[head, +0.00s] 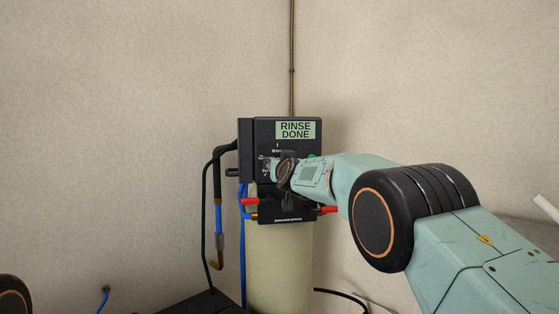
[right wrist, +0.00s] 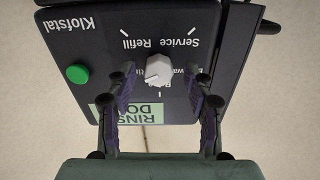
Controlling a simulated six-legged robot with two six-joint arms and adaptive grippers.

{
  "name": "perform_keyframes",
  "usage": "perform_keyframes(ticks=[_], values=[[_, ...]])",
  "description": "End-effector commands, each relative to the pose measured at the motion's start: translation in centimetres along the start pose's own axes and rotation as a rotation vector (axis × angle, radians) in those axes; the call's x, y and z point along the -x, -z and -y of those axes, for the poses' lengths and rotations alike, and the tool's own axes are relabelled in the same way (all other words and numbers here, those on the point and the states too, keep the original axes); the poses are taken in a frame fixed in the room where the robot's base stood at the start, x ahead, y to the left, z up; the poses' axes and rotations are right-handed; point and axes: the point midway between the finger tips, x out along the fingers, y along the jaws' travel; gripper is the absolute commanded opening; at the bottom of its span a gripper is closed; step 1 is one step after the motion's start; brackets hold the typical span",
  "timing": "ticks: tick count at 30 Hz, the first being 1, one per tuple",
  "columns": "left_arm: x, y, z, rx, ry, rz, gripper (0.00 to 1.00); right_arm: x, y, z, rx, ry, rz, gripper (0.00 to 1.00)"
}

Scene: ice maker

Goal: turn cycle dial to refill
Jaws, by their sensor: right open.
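The black control box (head: 262,145) hangs on top of a pale cylinder, with a green display (head: 295,130) reading "RINSE DONE". In the upside-down right wrist view, the white cycle dial (right wrist: 159,68) sits on the box face among printed labels, with "Service" and "Refill" readable. I cannot tell for certain which mark its pointer meets. My right gripper (right wrist: 162,80) is open, with one finger on each side of the dial and gaps beside it. In the head view my right gripper (head: 277,169) covers the dial. My left gripper is not in view.
A green button (right wrist: 77,73) is on the box face beside the dial. Below are red-handled valves (head: 250,201) and blue tubing (head: 243,245). A black hose (head: 207,210) hangs at left. The pale tank (head: 280,260) stands in the wall corner.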

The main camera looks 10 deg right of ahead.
Motion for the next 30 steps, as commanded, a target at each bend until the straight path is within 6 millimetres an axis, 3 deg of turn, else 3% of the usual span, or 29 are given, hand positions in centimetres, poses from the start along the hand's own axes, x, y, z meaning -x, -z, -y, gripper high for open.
perform_keyframes(ticks=[7, 25, 30], values=[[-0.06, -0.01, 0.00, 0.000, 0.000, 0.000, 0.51, -0.01, -0.04, -0.04, 0.000, 0.000, 0.000, 0.51], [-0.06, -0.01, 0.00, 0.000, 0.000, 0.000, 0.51, 0.01, 0.03, 0.02, 0.000, 0.000, -0.002, 0.00], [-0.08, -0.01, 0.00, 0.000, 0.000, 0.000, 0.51, 0.01, 0.06, -0.01, -0.005, 0.000, -0.002, 0.00]])
